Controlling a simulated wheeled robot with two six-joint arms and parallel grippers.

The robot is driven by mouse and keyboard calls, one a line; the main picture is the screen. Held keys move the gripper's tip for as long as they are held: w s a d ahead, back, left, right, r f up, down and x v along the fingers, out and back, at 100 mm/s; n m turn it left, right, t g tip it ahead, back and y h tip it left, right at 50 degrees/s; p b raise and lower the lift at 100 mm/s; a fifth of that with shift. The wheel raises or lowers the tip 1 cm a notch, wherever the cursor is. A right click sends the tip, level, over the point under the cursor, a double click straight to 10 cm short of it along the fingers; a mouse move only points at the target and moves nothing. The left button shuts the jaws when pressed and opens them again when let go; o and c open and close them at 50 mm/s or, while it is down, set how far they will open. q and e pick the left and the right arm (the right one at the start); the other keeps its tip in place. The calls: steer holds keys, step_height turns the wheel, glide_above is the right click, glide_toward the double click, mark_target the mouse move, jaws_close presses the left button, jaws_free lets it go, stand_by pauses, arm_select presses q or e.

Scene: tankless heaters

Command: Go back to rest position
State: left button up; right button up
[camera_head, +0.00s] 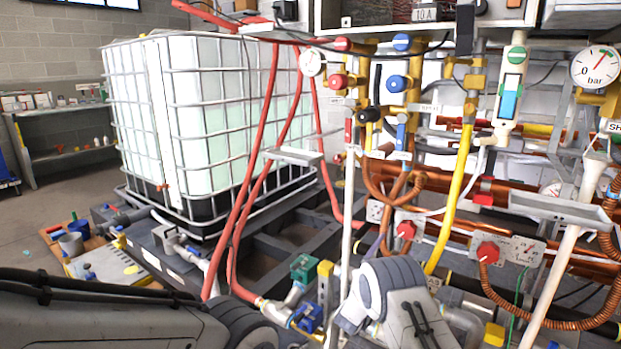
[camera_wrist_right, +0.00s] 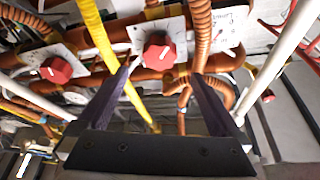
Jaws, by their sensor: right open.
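My right gripper (camera_wrist_right: 161,76) is open in the right wrist view, with its two dark fingers spread and nothing between them. Beyond the fingers is a red knob (camera_wrist_right: 158,50) on a pale plate; it also shows in the head view (camera_head: 488,252). The gap between fingers and knob is hard to judge. In the head view, a grey link of my right arm shows at the bottom centre, and I cannot make out the fingers there. My left arm crosses the bottom left corner of the head view; its gripper is not in sight.
A yellow hose (camera_head: 455,200) and a second red knob (camera_head: 406,230) are left of the first knob. A white pipe (camera_head: 565,240) slants down at right. Red hoses (camera_head: 248,190) hang beside a caged white tank (camera_head: 205,120). Open floor (camera_head: 50,205) lies at far left.

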mark_target(405, 231)
steer(key=shift+n, duration=0.6)
steer(key=b+x, duration=0.1)
steer(key=x, duration=0.7)
steer(key=shift+d+f, duration=0.1)
steer(key=shift+f, duration=0.1)
steer(key=n+t+y, duration=0.1)
steer(key=n, duration=0.1)
steer(key=shift+r+n+p, duration=0.15)
steer(key=shift+n+p, duration=0.15)
steer(key=shift+p, duration=0.05)
steer(key=n+t+y+p, duration=0.1)
steer(key=n+y, duration=0.1)
steer(key=n, duration=0.2)
steer(key=shift+f+m+b, duration=0.25)
steer(key=shift+m+b, duration=0.15)
steer(key=shift+b, duration=0.1)
steer(key=shift+a+m+h, duration=0.2)
steer(key=shift+m+h, duration=0.2)
steer(key=shift+m, duration=0.3)
steer(key=shift+d+r+m+g+h+b, duration=0.1)
steer(key=shift+m+g+h+b, duration=0.35)
steer(key=shift+m, duration=0.95)
steer(key=shift+s, duration=0.1)
